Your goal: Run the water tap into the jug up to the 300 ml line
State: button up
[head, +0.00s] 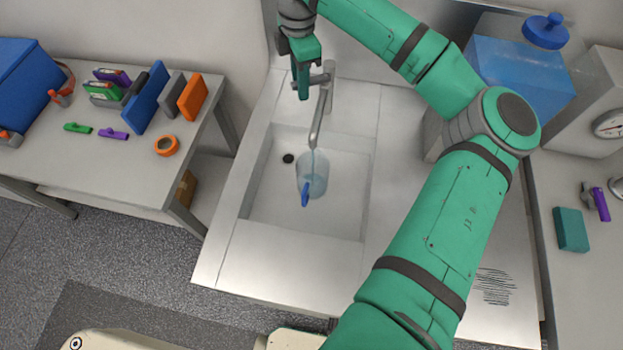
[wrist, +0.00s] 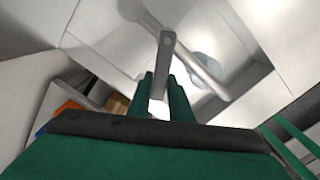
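The jug (head: 316,183) is clear and bluish with a blue handle (head: 305,196), and stands upright in the sink under the spout of the metal tap (head: 325,105). A thin bluish stream seems to run from the spout into the jug. The water level and the 300 ml line are too small to read. My gripper (head: 303,92) is at the tap's lever. In the wrist view, the grey lever (wrist: 166,62) lies between the two green fingers of my gripper (wrist: 166,100), which look closed on it. The jug shows partly behind the spout (wrist: 208,68).
The sink basin (head: 265,205) has a dark drain left of the jug. The left table (head: 90,165) holds folders, markers and orange tape. At right stand a blue water container (head: 515,75) and a gauge box (head: 595,105). My arm crosses over the right side of the counter.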

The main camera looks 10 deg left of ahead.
jog(key=n, duration=0.2)
jog(key=s+d+n, duration=0.1)
jog(key=n, duration=0.1)
jog(key=s+d+n, duration=0.1)
jog(key=shift+d+n, duration=0.15)
jog(key=shift+n, duration=0.25)
jog(key=shift+d+f, duration=0.1)
